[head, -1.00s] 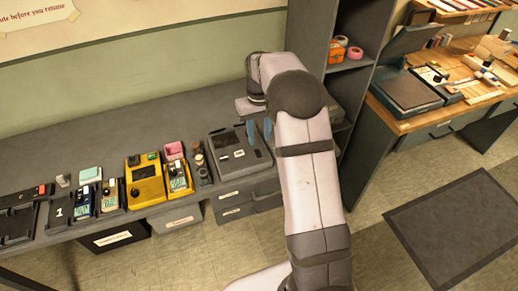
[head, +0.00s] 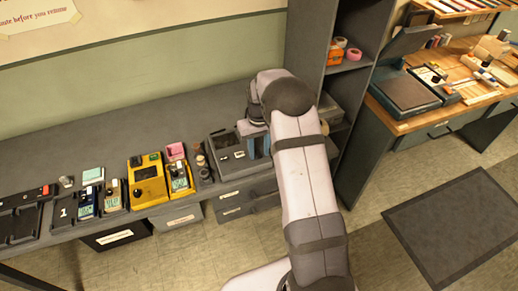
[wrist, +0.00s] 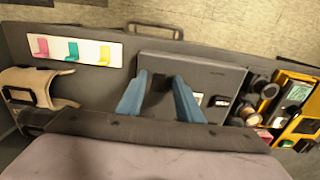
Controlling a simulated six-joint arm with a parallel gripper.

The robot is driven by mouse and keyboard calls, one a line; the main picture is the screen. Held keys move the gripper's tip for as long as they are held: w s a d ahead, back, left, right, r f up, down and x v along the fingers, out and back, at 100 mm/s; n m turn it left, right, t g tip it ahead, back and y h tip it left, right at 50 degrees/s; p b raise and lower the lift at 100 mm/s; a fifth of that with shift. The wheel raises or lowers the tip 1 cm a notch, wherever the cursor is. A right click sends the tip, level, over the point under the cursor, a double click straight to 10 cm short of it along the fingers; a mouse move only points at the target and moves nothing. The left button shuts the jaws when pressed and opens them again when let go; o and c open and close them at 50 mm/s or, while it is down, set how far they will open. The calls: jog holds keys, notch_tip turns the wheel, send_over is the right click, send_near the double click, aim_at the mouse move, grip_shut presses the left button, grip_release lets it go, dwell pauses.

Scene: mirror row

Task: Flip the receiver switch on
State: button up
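The receiver looks to be the grey box (head: 232,165) on the bench, with a dark screen and small white-marked parts on its top. My gripper (head: 258,150) is over the right part of this box. In the wrist view, the two blue fingers of my gripper (wrist: 160,80) stand apart above the grey box top (wrist: 215,75). A dark patch shows between them; I cannot tell if it is the switch. White-marked parts (wrist: 197,98) lie beside the right finger. The switch's position cannot be made out.
Yellow devices (head: 148,180) and small jars (head: 201,163) stand left of the box. A dark shelf unit (head: 340,100) rises to the right. In the wrist view, a card with coloured chairs (wrist: 73,49) and a cream holder (wrist: 40,88) lie left of the box.

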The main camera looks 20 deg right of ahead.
aim_at(258, 153)
grip_shut()
jog(key=shift+w+r+g+p, duration=0.1)
jog(key=shift+w+g+p, duration=0.15)
jog(key=shift+g+p, duration=0.25)
grip_release()
jog(key=shift+r, duration=0.1)
notch_tip(258, 153, up, 7)
jog(key=b, duration=0.2)
jog(key=shift+w, duration=0.35)
